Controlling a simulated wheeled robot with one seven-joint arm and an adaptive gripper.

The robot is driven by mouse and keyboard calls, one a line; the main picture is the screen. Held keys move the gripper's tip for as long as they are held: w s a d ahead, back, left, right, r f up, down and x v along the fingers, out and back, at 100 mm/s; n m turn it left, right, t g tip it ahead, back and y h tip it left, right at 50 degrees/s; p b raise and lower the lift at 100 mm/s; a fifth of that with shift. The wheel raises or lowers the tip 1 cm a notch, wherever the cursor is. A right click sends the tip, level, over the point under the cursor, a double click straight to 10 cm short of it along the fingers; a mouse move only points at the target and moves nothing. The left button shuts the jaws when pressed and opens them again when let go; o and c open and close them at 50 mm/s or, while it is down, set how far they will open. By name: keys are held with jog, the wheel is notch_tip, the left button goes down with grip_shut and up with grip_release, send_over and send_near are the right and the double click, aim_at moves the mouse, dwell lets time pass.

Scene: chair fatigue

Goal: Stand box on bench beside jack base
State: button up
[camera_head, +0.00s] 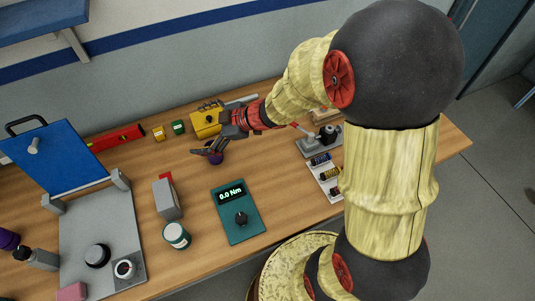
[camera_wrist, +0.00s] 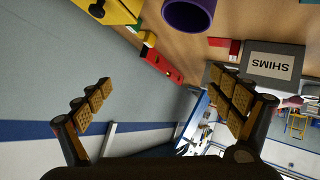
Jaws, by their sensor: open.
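A grey box (camera_head: 167,199) stands on the wooden bench (camera_head: 200,179), left of the teal torque meter. It also shows in the wrist view, with a white "SHIMS" label on the grey box (camera_wrist: 285,50). My gripper (camera_head: 208,141) is open and empty, above the back of the bench by a purple cup, right of and behind the box. Its spread fingers show in the wrist view (camera_wrist: 163,87), with nothing between them. I cannot tell for sure which part is the jack base; a grey base plate (camera_head: 80,235) with a raised blue panel lies left of the box.
A purple cup (camera_head: 214,154) stands under my gripper. A teal meter (camera_head: 237,212) reading "0.0 Nm" and a white-and-teal tin (camera_head: 176,236) are near the box. A yellow case (camera_head: 205,124) and red level (camera_head: 115,137) lie along the wall. Bench between box and level is clear.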

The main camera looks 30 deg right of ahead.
jog(key=w+d+r+m+t+h, duration=0.3)
jog(key=d+r+m+h, duration=0.15)
jog(key=d+r, duration=0.35)
jog(key=s+d+r+m+h, duration=0.5)
jog(key=s+d+r+h, duration=0.1)
jog(key=s+d, duration=0.15)
jog(key=s+a+m+g+y, duration=0.1)
jog(key=s+a+m+g, duration=0.1)
jog(key=s, duration=0.8)
jog(key=s+a+f+m+g+y, duration=0.1)
jog(key=s+a+m+g, duration=0.1)
jog(key=s, duration=0.9)
jog(key=shift+a+f+m+g, duration=0.25)
jog(key=shift+a+m+g, duration=0.1)
jog(key=shift+a+g, duration=0.45)
jog(key=shift+s, duration=0.1)
